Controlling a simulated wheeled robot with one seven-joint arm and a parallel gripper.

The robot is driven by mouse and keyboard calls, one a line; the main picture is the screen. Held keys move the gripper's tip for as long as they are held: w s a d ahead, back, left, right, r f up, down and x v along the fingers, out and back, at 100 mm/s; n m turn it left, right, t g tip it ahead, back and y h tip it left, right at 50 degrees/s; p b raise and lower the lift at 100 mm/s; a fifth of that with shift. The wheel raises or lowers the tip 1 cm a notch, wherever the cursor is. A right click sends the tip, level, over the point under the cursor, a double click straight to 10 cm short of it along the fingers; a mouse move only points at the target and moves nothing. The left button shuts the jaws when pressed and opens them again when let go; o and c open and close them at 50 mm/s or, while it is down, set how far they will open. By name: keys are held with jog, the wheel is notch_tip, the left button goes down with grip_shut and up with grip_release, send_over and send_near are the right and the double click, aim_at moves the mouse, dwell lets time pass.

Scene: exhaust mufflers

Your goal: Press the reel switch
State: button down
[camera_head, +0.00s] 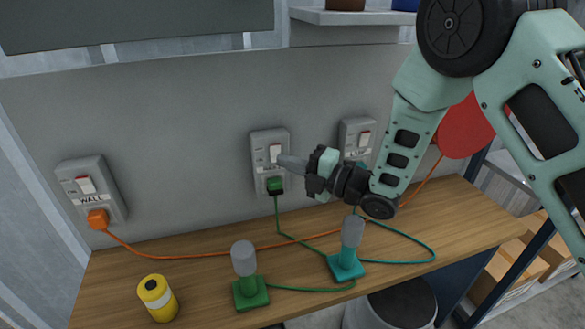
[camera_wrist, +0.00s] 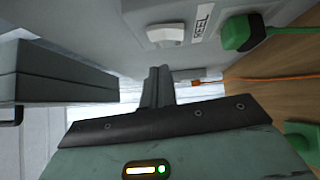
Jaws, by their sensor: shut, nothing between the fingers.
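The reel switch is a white rocker (camera_head: 275,153) on the middle grey wall box, above a green plug (camera_head: 275,185). In the wrist view the rocker (camera_wrist: 167,34) sits beside a label reading REEL and the green plug (camera_wrist: 238,31). My gripper (camera_head: 284,160) is shut and empty, its tips pointing at the box just right of the rocker and overlapping its edge in the head view. In the wrist view my gripper (camera_wrist: 158,70) ends a little short of the rocker in the picture; I cannot tell whether they touch. My gripper partly hides the box's label in the head view.
A left box marked WALL (camera_head: 91,190) holds an orange plug. A third box (camera_head: 357,138) is partly behind my arm. On the wooden bench (camera_head: 205,262) stand a yellow cylinder (camera_head: 157,298), green (camera_head: 250,290) and teal (camera_head: 346,266) based items, and cords. A shelf (camera_head: 350,17) is above.

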jog(key=r+b+v, duration=0.1)
jog(key=b+v, duration=0.1)
jog(key=v, duration=0.8)
jog(key=shift+s+r+b, duration=0.25)
jog(key=shift+b, duration=0.05)
